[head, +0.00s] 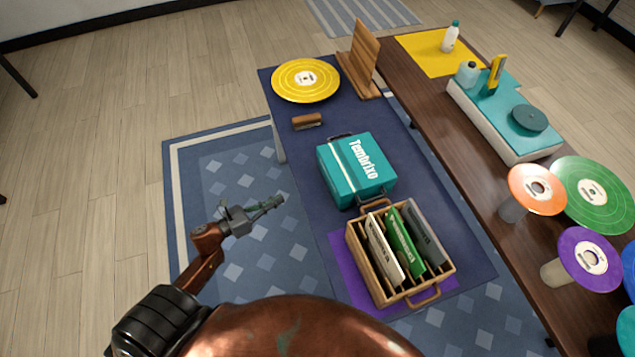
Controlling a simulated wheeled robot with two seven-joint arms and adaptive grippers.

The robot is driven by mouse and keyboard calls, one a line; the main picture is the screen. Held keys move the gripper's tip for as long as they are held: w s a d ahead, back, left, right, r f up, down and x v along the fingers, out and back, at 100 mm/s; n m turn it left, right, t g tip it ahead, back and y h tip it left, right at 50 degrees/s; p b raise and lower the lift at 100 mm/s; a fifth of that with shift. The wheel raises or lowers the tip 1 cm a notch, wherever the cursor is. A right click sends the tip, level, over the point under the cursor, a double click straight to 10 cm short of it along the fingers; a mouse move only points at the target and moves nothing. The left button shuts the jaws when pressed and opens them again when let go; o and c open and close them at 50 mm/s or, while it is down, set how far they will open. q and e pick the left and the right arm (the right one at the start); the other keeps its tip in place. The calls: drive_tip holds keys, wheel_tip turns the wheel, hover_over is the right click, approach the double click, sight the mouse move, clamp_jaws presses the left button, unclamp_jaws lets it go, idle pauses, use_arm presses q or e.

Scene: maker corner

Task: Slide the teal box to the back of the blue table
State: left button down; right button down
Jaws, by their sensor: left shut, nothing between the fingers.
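The teal box (355,172), lettered "Tembrixo" with a pale stripe and dark handles, sits near the middle of the blue table (305,163). My left gripper (275,203) is shut and empty, left of the box and apart from it, by the table's left edge. Its fingers point right toward the box. My right gripper is not in view.
A wooden crate of records (395,255) stands close in front of the box, on a purple mat (348,272). Behind the box are a wooden brush (307,121), a yellow record (305,80) and a wooden stand (358,65). A brown table (445,130) stands right.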

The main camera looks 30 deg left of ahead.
use_arm(q)
wheel_tip(320, 180, up, 5)
drive_tip(key=d+m+g+h, duration=0.1)
drive_tip(key=d+m+h, duration=0.2)
drive_tip(key=m, duration=0.2)
approach(329, 180)
drive_tip(key=shift+m, duration=0.3)
drive_tip(key=x, duration=0.7)
drive_tip(key=shift+f, duration=0.25)
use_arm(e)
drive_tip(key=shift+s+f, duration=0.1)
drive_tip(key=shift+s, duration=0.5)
